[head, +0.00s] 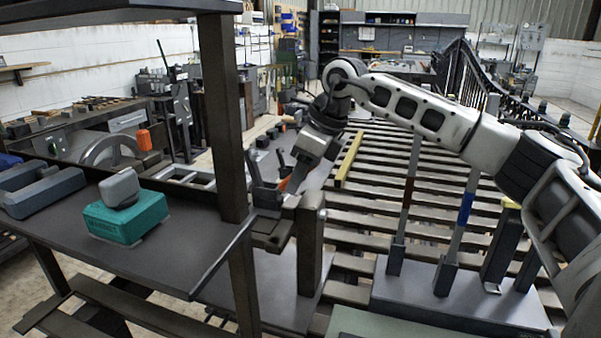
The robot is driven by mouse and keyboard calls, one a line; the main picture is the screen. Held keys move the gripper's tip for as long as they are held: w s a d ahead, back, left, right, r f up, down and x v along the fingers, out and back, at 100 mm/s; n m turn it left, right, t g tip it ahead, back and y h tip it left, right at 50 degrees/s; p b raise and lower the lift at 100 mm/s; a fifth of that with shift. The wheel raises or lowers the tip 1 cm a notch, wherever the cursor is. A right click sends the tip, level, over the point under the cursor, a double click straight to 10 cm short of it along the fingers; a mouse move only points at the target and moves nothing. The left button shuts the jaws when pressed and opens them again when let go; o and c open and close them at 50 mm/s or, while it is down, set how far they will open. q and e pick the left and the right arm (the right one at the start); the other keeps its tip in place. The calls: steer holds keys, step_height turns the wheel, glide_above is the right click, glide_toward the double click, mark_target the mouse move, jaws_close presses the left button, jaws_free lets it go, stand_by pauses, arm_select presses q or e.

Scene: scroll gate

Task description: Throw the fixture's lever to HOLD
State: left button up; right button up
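My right arm reaches in from the right, and its gripper (296,181) points down at a dark fixture (272,228) beside a brown post. A dark upright piece (253,168) stands at the left of the fixture; it may be the lever, but I cannot tell. A small orange-red part (284,184) shows beside the gripper tips. I cannot tell whether the gripper touches the fixture or how far its fingers are apart. No HOLD marking is legible. My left gripper is not in view.
A dark shelf (190,262) at left carries a teal box (125,220) with a grey block on top, and a blue-grey tray (62,192). A dark post (222,110) rises left of the fixture. At right, upright rods stand on a grey plate (450,305).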

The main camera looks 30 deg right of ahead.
mark_target(288, 177)
jaws_close()
steer(key=shift+w+a+r+g+h, duration=0.45)
steer(key=shift+g+h, duration=0.25)
steer(key=shift+g, duration=0.05)
steer(key=shift+w+a+r+g+h, duration=0.4)
steer(key=shift+w+r+g+h, duration=0.05)
steer(key=shift+g+h, duration=0.3)
steer(key=shift+w+a+r+g+h, duration=0.3)
steer(key=shift+w+a+g+h, duration=0.25)
steer(key=shift+g+h, duration=0.45)
steer(key=shift+w, duration=0.1)
jaws_free()
